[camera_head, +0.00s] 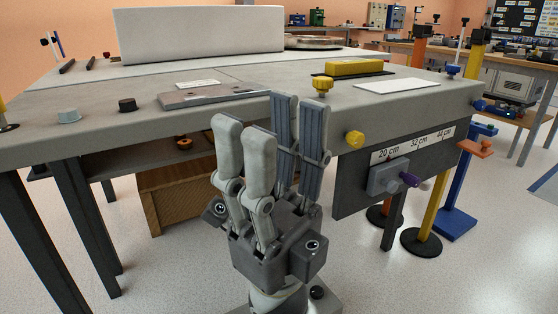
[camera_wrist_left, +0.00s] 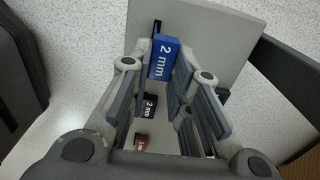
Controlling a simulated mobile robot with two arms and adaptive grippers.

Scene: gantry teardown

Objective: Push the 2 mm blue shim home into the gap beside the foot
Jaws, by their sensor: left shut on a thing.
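The blue shim (camera_wrist_left: 163,62), marked 2 mm, shows in the left wrist view between the fingers of my left gripper (camera_wrist_left: 167,75). My left gripper is shut on it. A thin dark strip (camera_wrist_left: 157,27) lies just past the shim's far end; I cannot tell whether it is the gap. The foot cannot be made out in either view. My right gripper (camera_head: 270,120) stands in front of the bench in the head view, fingers up, open and empty. My left gripper is not visible in the head view.
A black block (camera_wrist_left: 150,104) marked 3 mm and a small brown block (camera_wrist_left: 141,141) show below the shim. A pale grey plate (camera_wrist_left: 215,40) lies behind it. The bench (camera_head: 60,120) carries a flat metal plate (camera_head: 215,96), a yellow bar (camera_head: 353,68) and knobs.

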